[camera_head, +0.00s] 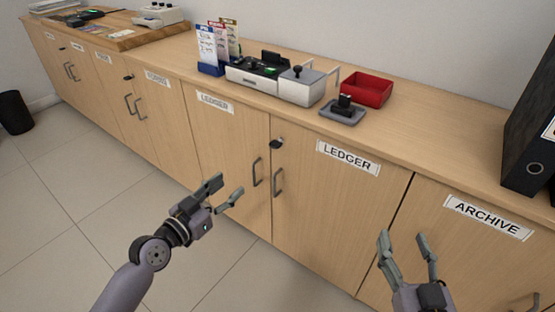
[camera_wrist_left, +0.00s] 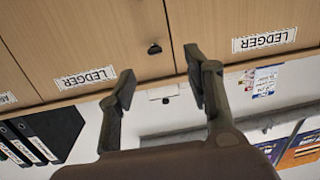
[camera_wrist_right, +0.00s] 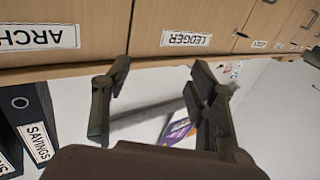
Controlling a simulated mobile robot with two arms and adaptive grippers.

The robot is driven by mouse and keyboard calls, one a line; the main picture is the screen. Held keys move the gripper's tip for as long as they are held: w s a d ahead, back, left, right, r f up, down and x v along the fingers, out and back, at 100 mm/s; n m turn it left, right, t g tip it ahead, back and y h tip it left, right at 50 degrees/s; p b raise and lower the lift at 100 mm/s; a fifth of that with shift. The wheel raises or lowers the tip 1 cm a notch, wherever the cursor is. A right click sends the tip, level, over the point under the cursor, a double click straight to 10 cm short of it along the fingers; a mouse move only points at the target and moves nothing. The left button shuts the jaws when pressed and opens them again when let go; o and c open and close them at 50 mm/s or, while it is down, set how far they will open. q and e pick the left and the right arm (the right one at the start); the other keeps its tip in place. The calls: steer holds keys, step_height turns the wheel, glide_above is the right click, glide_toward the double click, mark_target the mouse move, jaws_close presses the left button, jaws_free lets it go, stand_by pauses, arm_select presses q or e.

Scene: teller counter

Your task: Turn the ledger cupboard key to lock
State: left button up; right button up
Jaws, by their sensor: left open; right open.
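The ledger cupboard has two wooden doors, a left one (camera_head: 230,140) and a right one (camera_head: 335,210), each with a LEDGER label. A small black key (camera_head: 277,143) sits in the lock near the top left corner of the right door. It also shows in the left wrist view (camera_wrist_left: 154,49), between the two labels. My left gripper (camera_head: 229,190) is open and empty, in front of the left door and below and left of the key. My right gripper (camera_head: 407,240) is open and empty, in front of the lower right, near the archive door (camera_head: 470,260).
On the counter (camera_head: 420,135) stand a leaflet holder (camera_head: 211,69), a grey and white machine (camera_head: 265,85), a stamp on a grey pad (camera_head: 343,112), a red tray (camera_head: 367,89) and black binders (camera_head: 530,130). Two door handles (camera_head: 257,172) stick out. The tiled floor in front is clear.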

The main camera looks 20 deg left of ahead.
arm_select(q)
step_height(320, 180, up, 2)
steer(key=h, duration=0.1)
glide_toward(272, 147)
steer(key=w, duration=0.2)
steer(key=shift+m, duration=0.4)
steer(key=x, duration=0.2)
steer(key=b+x, duration=0.1)
steer(key=x, duration=0.4)
steer(key=shift+d, duration=0.4)
steer(key=shift+w+d, duration=0.2)
steer(key=shift+w, duration=0.25)
arm_select(e)
step_height(272, 147, up, 8)
steer(key=s+t+y, duration=0.1)
steer(key=s+t, duration=0.1)
steer(key=t, duration=0.2)
steer(key=shift+a, duration=0.2)
arm_select(q)
steer(key=shift+c, duration=0.4)
jaws_close()
